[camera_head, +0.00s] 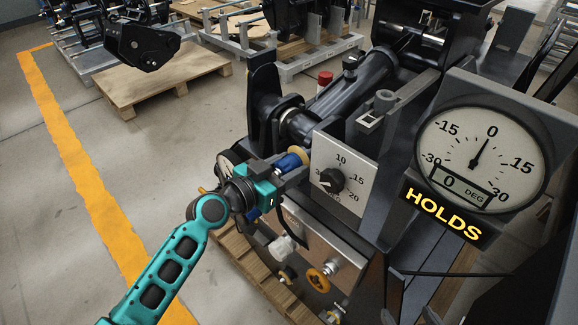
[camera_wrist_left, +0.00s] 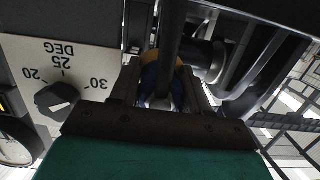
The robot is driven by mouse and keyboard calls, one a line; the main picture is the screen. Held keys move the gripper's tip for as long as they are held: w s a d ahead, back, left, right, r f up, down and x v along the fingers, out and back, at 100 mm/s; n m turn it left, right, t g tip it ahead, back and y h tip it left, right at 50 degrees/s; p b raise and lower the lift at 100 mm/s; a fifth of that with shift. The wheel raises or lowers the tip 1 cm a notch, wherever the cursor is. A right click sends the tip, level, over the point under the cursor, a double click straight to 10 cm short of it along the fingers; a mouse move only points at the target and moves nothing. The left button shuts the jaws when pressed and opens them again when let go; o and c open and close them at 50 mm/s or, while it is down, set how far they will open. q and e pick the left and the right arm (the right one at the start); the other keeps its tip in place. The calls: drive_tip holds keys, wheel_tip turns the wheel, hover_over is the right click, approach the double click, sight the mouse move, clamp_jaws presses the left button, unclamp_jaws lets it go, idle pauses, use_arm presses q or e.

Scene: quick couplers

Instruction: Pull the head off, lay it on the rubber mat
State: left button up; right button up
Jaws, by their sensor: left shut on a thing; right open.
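My left gripper (camera_head: 285,164) is shut on a blue head (camera_head: 291,160) with a tan ring at its far end, at the left side of the dial panel. In the left wrist view the head (camera_wrist_left: 150,78) sits between the two fingers, partly hidden by them and by a dark bar crossing in front. I cannot tell whether the head is still joined to the fitting behind it. I cannot make out a rubber mat in either view. My right gripper is in neither view.
A panel with a black knob (camera_head: 331,180) is close beside my left gripper. A large gauge (camera_head: 483,152) reads 0 DEG above a lit HOLDS sign (camera_head: 443,215). Below are a grey metal block (camera_head: 322,250) and a yellow handwheel (camera_head: 318,280). Open floor lies left.

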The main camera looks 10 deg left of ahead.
sight(279, 174)
use_arm(q)
drive_tip(key=shift+f+v, duration=0.1)
drive_tip(key=shift+v, duration=0.65)
drive_tip(key=shift+f+v, duration=0.15)
drive_tip(key=shift+v, duration=0.65)
drive_tip(key=shift+c, duration=0.5)
drive_tip(key=shift+f+b+v, duration=0.15)
drive_tip(key=shift+b+v, duration=0.2)
drive_tip(key=shift+v, duration=0.65)
drive_tip(key=shift+f+b+v, duration=0.2)
drive_tip(key=shift+b+v, duration=0.1)
drive_tip(key=shift+v, duration=0.75)
drive_tip(key=shift+s, duration=0.1)
